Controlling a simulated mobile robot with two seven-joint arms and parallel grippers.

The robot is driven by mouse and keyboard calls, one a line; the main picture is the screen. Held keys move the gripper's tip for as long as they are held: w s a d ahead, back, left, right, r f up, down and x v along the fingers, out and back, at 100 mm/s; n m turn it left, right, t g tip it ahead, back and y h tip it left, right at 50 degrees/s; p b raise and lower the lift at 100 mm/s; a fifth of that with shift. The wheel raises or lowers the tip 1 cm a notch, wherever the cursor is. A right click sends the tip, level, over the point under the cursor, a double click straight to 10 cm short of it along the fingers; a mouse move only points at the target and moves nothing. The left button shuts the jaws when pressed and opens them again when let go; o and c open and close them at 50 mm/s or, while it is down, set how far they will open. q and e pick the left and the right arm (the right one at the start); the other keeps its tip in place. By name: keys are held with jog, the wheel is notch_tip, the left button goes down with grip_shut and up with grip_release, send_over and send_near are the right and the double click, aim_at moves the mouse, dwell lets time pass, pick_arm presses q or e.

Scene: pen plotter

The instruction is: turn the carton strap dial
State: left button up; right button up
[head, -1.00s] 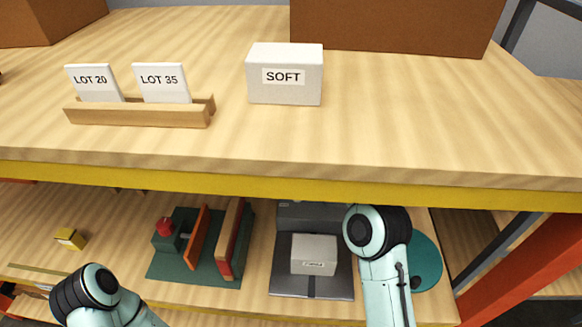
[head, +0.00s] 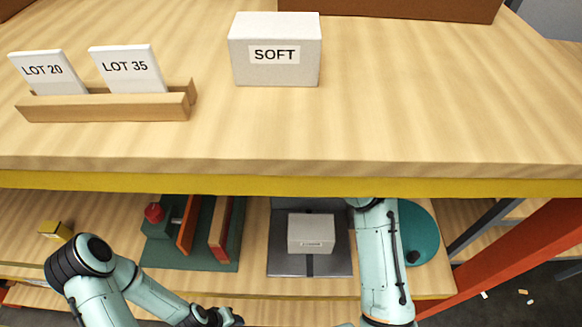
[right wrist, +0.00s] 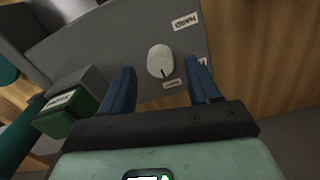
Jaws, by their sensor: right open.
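In the right wrist view a pale round dial (right wrist: 160,60) sits on a grey panel (right wrist: 110,45). A dark pointer mark on it points down the picture, toward a small label (right wrist: 172,84) too small to read. A "HARD" label (right wrist: 186,21) is above right; another is partly hidden by the right finger. My right gripper (right wrist: 161,68) is open, its blue fingers either side of the dial, with no clear contact. In the head view the upper shelf hides it. My left gripper (head: 218,317) is low at the bottom edge, its jaws unclear.
A "SOFT" box (head: 274,52) and a lot card holder (head: 105,105) stand on the upper shelf. Below are a small carton (head: 311,232) on a grey machine (head: 290,264) and a green fixture (head: 190,258). A green block (right wrist: 66,115) is left of the dial.

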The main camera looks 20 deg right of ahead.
jog(key=shift+f, duration=0.9)
jog(key=shift+c, duration=0.2)
jog(key=c, duration=1)
jog(key=shift+n, duration=0.3)
jog(key=n, duration=0.5)
jog(key=shift+n, duration=0.3)
jog(key=n, duration=0.5)
jog(key=shift+n, duration=0.4)
